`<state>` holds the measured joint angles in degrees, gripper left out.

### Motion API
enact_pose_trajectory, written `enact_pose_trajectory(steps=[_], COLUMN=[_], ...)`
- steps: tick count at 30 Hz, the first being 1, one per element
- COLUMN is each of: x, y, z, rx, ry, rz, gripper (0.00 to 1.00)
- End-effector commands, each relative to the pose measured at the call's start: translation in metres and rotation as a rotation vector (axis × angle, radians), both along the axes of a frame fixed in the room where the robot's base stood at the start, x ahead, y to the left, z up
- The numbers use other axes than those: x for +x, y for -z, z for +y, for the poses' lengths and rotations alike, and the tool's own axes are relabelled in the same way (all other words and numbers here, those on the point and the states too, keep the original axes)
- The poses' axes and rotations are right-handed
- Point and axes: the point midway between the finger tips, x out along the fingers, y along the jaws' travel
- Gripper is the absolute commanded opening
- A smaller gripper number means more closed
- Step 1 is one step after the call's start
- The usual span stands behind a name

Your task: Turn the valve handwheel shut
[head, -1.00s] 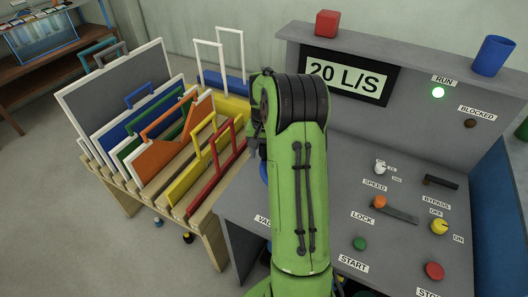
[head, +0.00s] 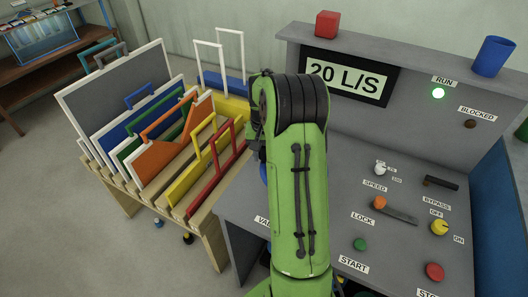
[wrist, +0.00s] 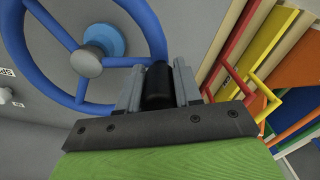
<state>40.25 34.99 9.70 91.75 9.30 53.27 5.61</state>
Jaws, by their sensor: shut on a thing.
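The valve handwheel is a blue ring with spokes and a grey hub; in the wrist view the handwheel (wrist: 156,32) fills the upper left. In the head view only a sliver of blue, probably the wheel, shows beside my arm. My gripper (wrist: 159,82) is at the wheel's lower right rim in the wrist view, with a black part between its fingers. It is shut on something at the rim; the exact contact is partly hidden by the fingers. In the head view my green arm hides the gripper and most of the wheel.
The grey control console (head: 330,205) carries a SPEED knob (head: 380,168), a LOCK lever (head: 396,211) and START (head: 360,244) and STOP (head: 434,271) buttons. A wooden rack (head: 205,224) of coloured panels stands close at left.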

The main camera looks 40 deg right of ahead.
Motion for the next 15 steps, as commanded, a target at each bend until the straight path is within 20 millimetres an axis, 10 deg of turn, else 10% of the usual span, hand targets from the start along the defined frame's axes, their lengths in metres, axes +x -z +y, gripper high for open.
enact_pose_trajectory(steps=[15], x=[-0.03], y=[0.0], z=[0.028], rx=[0.001], ry=[-0.426], rz=[0.001], gripper=[0.0])
